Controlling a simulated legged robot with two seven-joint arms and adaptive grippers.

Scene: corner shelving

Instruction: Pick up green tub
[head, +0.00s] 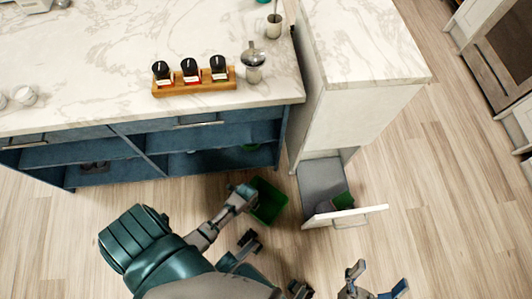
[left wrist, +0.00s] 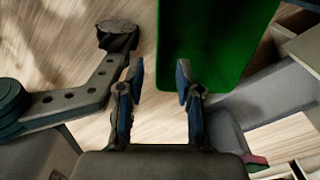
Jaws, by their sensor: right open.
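The green tub (head: 268,203) stands on the wood floor in front of the blue shelf unit, between it and the open drawer. It also fills the upper middle of the left wrist view (left wrist: 212,45). In the head view the left gripper is hard to make out among my own links. My right gripper (head: 376,284) is open and empty at the bottom edge, right of the tub.
The open white drawer (head: 347,216) juts out right of the tub, with a green item (head: 342,200) inside. The blue shelf unit (head: 185,160) stands behind. The marble counter (head: 120,60) holds a wooden rack (head: 195,82) of jars. Floor is free at lower right.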

